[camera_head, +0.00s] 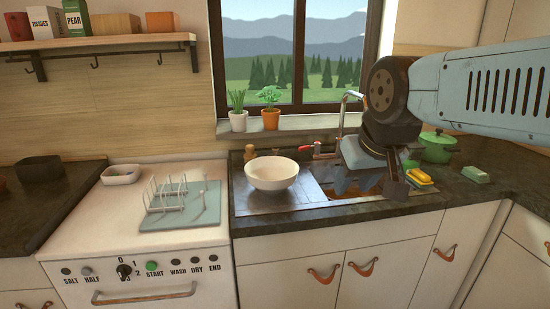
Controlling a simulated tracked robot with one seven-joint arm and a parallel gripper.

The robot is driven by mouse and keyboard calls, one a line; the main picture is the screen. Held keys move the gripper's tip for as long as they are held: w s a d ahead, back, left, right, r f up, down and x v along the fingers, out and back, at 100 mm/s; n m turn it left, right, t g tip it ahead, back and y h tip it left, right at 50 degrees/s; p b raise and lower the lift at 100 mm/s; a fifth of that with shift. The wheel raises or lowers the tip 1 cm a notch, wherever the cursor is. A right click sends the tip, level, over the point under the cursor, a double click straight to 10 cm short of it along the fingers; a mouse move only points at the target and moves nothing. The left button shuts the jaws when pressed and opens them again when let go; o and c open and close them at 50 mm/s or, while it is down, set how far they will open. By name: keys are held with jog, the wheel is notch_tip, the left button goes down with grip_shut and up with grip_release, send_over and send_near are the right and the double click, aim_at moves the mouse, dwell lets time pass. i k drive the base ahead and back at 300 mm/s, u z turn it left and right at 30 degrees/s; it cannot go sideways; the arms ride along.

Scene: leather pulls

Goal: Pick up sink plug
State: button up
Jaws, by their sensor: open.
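I cannot make out a sink plug; my arm covers much of the sink area. The sink basin (372,197) shows in part as a brownish hollow in the dark counter, below and around my gripper. My gripper (369,187) is open and points down over the sink, with its fingers apart. I see nothing held between them, though the view there is partly blocked by my own parts. The tap (343,112) rises behind the gripper, with a red-tipped handle (308,148) to its left.
A white bowl (272,174) stands on the drainboard left of the sink. A green pot (437,148), a yellow sponge (418,176) and a pale green block (475,175) are to the right. A dish rack (168,192) is on the white appliance (90,228). Potted plants (270,117) line the sill.

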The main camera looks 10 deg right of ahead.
aim_at(275, 150)
jog(key=u, duration=0.05)
jog(key=i, duration=0.9)
jog(key=z, duration=0.1)
